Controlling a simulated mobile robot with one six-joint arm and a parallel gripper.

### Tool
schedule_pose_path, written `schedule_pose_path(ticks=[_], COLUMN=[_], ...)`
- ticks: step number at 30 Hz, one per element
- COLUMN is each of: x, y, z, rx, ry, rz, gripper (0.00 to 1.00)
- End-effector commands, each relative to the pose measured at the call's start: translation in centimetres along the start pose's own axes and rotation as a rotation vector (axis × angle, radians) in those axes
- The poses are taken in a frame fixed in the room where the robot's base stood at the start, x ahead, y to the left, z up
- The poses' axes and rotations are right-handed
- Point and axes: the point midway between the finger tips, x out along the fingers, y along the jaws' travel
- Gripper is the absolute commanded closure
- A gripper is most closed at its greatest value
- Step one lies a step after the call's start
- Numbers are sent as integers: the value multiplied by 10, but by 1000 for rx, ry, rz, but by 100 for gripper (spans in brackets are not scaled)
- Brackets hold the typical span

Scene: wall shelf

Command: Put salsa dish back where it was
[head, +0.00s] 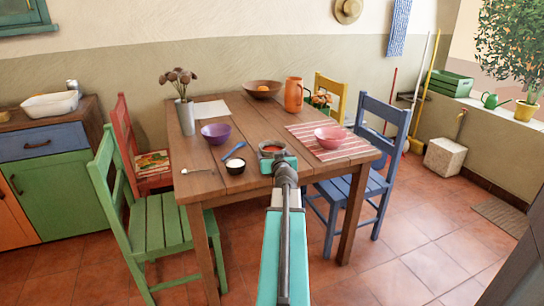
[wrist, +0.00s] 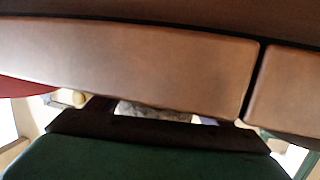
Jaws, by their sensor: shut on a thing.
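The salsa dish (head: 272,147), a small dark dish with red contents, is at the near edge of the wooden table (head: 250,121). My gripper (head: 277,158) is shut on its near side. The dish looks upright, but I cannot tell whether its base touches the table top. The fingertips are small and partly hidden in the head view. In the wrist view, brown wooden boards (wrist: 120,62) fill much of the picture, and the dish cannot be made out clearly.
A dark dish with white contents (head: 235,166) and a purple bowl (head: 216,133) stand to the left, with a blue-handled utensil (head: 234,150) nearby. A pink bowl (head: 328,137) sits on a striped mat (head: 350,153) to the right. An orange pitcher (head: 294,95) stands behind. The table's middle is clear.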

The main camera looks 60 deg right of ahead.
Motion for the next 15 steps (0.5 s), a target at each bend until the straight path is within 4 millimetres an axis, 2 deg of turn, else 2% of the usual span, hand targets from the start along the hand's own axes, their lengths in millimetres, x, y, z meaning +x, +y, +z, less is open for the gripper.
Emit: schedule_pose_path(ticks=[15], x=[1], y=[0], z=[8], rx=[0], ry=[0], rz=[0], gripper=[66])
